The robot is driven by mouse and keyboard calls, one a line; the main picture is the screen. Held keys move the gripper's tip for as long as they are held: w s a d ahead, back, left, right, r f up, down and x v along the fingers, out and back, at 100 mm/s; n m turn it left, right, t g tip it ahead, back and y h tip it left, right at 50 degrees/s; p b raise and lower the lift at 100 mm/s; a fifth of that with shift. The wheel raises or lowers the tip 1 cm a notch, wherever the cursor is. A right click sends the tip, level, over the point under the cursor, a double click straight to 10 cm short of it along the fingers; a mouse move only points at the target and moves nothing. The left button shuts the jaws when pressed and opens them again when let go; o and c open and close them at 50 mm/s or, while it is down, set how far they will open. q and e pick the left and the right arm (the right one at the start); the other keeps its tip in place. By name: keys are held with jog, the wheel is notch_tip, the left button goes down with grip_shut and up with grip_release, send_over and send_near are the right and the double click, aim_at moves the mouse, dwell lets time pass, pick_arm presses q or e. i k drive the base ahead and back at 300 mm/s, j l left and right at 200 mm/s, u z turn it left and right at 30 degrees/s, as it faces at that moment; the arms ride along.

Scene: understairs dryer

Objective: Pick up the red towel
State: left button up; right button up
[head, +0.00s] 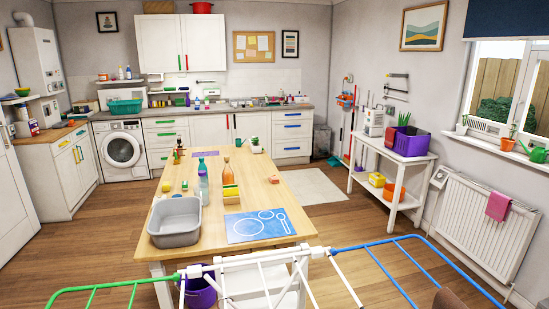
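A pinkish-red towel (498,206) hangs over the top of the white radiator (488,238) on the right wall, below the window. Its visible front part hangs down over the upper panel; the part behind is hidden. Neither of my grippers shows in the head view, and nothing is touching the towel.
A drying rack (262,262) with green and blue wings spans the near foreground. Behind it stands a wooden table (290,205) with a grey basin (175,238). A white shelf table (408,158) stands at the right wall. Floor is open between table and radiator.

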aim_at(389, 138)
jog(key=u, duration=1)
jog(key=z, duration=1.75)
jog(key=l+u, duration=0.4)
jog(key=l, duration=0.3)
jog(key=l+u, duration=0.4)
jog(key=l, duration=0.3)
jog(key=k+l+u, duration=0.15)
jog(key=l+u, duration=0.2)
jog(key=l, duration=0.3)
jog(key=i+l+u, duration=0.1)
jog(key=l+u, duration=0.2)
jog(key=l, duration=0.2)
jog(key=l+u, duration=0.3)
jog(key=l, duration=0.15)
jog(key=l+u, duration=0.3)
jog(key=l, duration=0.25)
jog(key=l+u, duration=0.3)
jog(key=l, duration=0.15)
jog(key=k+l+u, duration=0.3)
jog(key=l, duration=0.15)
jog(key=l+u, duration=0.3)
jog(key=l, duration=0.2)
jog(key=i+l+u, duration=0.2)
jog(key=l+u, duration=0.2)
jog(key=l, duration=0.5)
jog(key=l+u, duration=0.35)
jog(key=l, duration=0.5)
jog(key=l+u, duration=0.4)
jog(key=l, duration=0.55)
